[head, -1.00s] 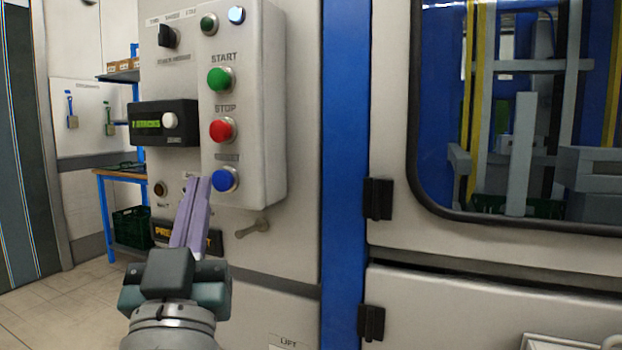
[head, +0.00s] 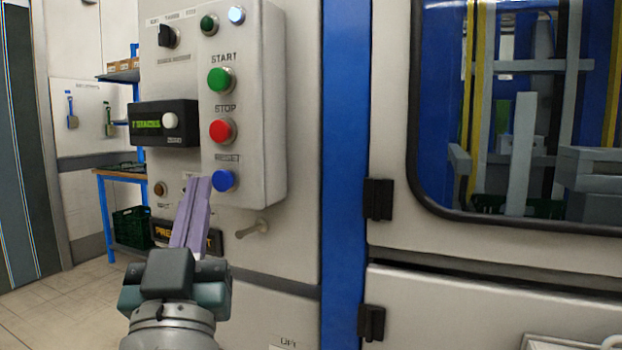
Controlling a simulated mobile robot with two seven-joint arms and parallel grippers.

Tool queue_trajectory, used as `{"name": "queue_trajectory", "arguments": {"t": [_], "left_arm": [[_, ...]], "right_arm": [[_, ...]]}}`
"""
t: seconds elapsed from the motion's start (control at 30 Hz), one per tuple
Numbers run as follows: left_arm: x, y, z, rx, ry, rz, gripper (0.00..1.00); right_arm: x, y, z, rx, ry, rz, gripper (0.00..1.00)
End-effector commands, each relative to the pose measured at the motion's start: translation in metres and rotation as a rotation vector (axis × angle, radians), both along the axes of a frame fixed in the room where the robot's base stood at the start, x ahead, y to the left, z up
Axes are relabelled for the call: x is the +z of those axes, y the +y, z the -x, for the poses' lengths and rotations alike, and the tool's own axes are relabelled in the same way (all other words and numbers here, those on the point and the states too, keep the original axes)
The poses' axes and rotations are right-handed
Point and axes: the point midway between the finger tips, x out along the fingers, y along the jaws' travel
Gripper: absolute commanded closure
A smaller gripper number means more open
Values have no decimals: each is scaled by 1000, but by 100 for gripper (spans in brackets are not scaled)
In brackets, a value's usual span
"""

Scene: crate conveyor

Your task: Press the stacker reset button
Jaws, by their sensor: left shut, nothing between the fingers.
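The blue reset button (head: 224,180) is the lowest of the three large buttons on the grey control box, under a label that seems to read RESET. My left gripper (head: 199,183) is shut and empty, with its lilac fingers pointing up and away. Its tips show just left of the blue button in the head view, close to it. I cannot tell whether they touch the button or the box. My right gripper is not in view.
The green start button (head: 221,80) and red stop button (head: 222,130) sit above the blue one. A black display box (head: 163,123) with a white knob is to the left. A lever (head: 253,228) sticks out below. A windowed machine door (head: 480,240) is at right.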

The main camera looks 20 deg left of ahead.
Motion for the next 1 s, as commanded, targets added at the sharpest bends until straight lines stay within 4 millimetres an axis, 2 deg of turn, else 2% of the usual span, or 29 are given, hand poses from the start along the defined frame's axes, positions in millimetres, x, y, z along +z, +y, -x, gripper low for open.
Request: {"name": "queue_trajectory", "arguments": {"t": [1.0], "left_arm": [[0, -1, -9, 0, 0, 0, 100]], "right_arm": [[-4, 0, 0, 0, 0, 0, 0]]}}
